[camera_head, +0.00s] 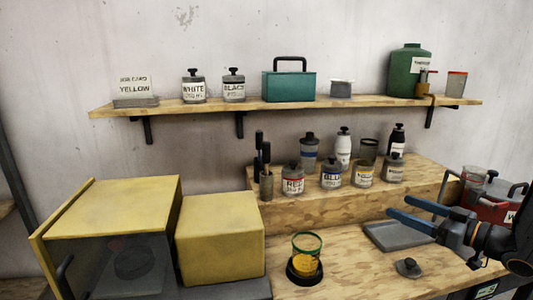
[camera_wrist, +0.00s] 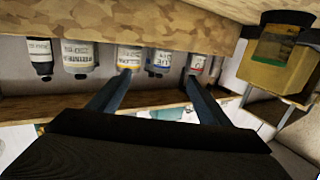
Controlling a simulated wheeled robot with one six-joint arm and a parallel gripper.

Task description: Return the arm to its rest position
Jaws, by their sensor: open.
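My gripper (camera_head: 398,206) is at the right of the head view, its two blue fingers apart and pointing left over the bench. Nothing is between the fingers. In the wrist view, which looks upside down, the fingers (camera_wrist: 157,78) are spread with several labelled jars beyond them. The arm's dark links (camera_head: 510,245) run off the right edge of the head view. The arm's rest position is not marked in either view.
A grey tray (camera_head: 398,236) lies below the fingers. A loose dark lid (camera_head: 408,267) and a green-rimmed glass with yellow contents (camera_head: 305,257) stand nearby. Red (camera_head: 293,181) and blue (camera_head: 331,175) jars are on the raised step. A red container (camera_head: 488,207) is close behind the gripper.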

